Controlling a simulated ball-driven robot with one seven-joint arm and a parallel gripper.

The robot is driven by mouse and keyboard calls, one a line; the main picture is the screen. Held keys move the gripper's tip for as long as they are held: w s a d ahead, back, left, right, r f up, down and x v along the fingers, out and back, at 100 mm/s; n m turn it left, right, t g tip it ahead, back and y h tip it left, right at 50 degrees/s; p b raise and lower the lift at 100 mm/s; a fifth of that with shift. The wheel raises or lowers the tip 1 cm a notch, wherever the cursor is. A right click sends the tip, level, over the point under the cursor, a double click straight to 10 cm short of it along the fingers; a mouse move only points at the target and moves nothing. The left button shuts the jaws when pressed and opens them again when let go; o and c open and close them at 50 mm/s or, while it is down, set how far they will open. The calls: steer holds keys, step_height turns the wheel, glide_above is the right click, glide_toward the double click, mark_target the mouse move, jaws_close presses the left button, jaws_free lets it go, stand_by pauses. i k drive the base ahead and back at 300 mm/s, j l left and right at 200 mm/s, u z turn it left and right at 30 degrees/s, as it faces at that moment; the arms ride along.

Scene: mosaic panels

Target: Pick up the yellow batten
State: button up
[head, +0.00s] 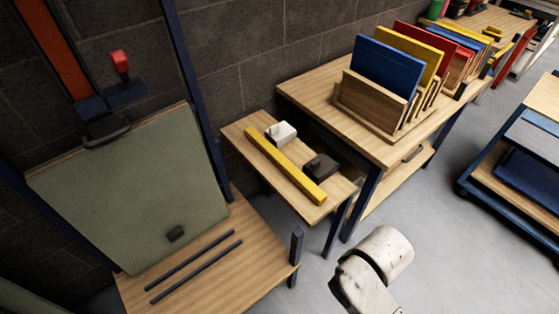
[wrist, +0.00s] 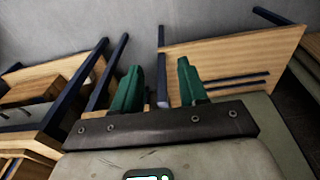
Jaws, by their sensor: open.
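The yellow batten (head: 285,166) is a long, straight bar in the head view. It lies diagonally across a small wooden table (head: 240,129), its near end close to the table's front edge. The batten does not show in the wrist view. My gripper (wrist: 159,78) shows in the wrist view with its two green fingers apart and nothing between them. Only a pale part of my arm shows in the head view, at the lower right of the small table, and the gripper cannot be made out there.
A white block (head: 281,132) and a dark block (head: 321,166) sit beside the batten. A green panel (head: 130,190) leans left above a wooden ledge with two dark bars (head: 194,266). A larger table (head: 300,88) holds a panel rack (head: 372,118).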

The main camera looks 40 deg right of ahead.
mark_target(306, 186)
steer(key=i+j, duration=0.25)
steer(key=i, duration=0.2)
steer(key=i+j+z, duration=0.1)
steer(key=i+j, duration=0.15)
steer(key=i, duration=0.2)
steer(key=i+j, duration=0.25)
steer(key=i, duration=0.2)
steer(key=i+j, duration=0.3)
steer(key=i, duration=0.15)
steer(key=l+z, duration=0.05)
